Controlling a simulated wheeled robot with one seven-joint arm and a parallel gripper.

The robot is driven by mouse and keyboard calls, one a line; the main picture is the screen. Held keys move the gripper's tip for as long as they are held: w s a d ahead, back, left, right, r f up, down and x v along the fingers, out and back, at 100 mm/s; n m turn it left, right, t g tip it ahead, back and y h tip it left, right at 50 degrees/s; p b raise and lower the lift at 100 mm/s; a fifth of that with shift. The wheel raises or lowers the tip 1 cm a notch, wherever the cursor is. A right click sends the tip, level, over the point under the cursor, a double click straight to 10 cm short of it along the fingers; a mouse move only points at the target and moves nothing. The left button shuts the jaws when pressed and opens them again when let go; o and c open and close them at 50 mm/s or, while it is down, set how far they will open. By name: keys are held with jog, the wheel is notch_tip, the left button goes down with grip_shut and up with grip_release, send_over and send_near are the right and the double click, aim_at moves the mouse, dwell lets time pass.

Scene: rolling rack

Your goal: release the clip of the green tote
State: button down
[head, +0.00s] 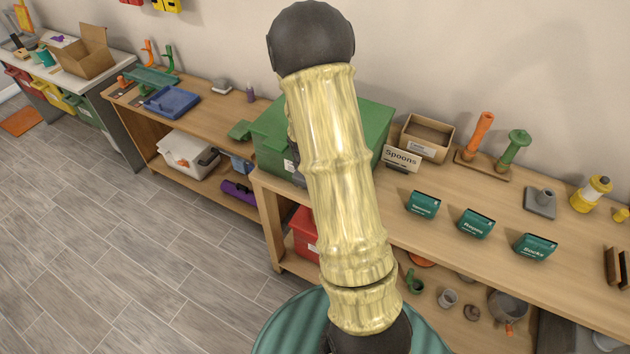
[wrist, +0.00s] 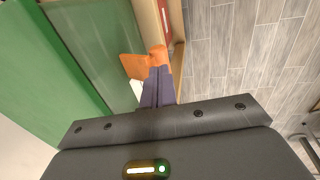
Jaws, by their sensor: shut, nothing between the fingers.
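The green tote (head: 370,125) stands on the wooden bench, partly hidden behind my arm in the head view. Its green side fills the left of the wrist view (wrist: 85,50). My gripper (wrist: 157,72) shows in the wrist view with its dark fingers together and empty, beside the tote's side. An orange piece (wrist: 133,67) lies right at the fingertips; I cannot tell whether it is the clip or whether the fingers touch it. In the head view my gripper is hidden behind my arm, and no clip can be made out there.
A cardboard box (head: 427,137) and a "Spoons" sign (head: 401,159) stand right of the tote. Several small teal bins, one labelled Spoons (head: 423,205), line the bench. A red container (head: 304,235) sits on the shelf below. The floor (head: 150,250) at left is clear.

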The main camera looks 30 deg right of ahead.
jog(key=shift+r, duration=0.1)
jog(key=s+a+r, duration=0.5)
jog(key=a+r, duration=0.3)
jog(key=r, duration=0.1)
jog(key=shift+s+a+r, duration=0.15)
jog(key=shift+s+a, duration=0.15)
jog(key=shift+s, duration=0.05)
dwell(0.3)
jog(key=s+a+r+m+t+y, duration=0.1)
jog(key=s+a+r+m+y, duration=0.1)
jog(key=s+a+m, duration=0.3)
jog(key=shift+s+a+r+m, duration=0.2)
jog(key=shift+s+r+m, duration=0.55)
jog(key=shift+s, duration=0.4)
dwell(0.4)
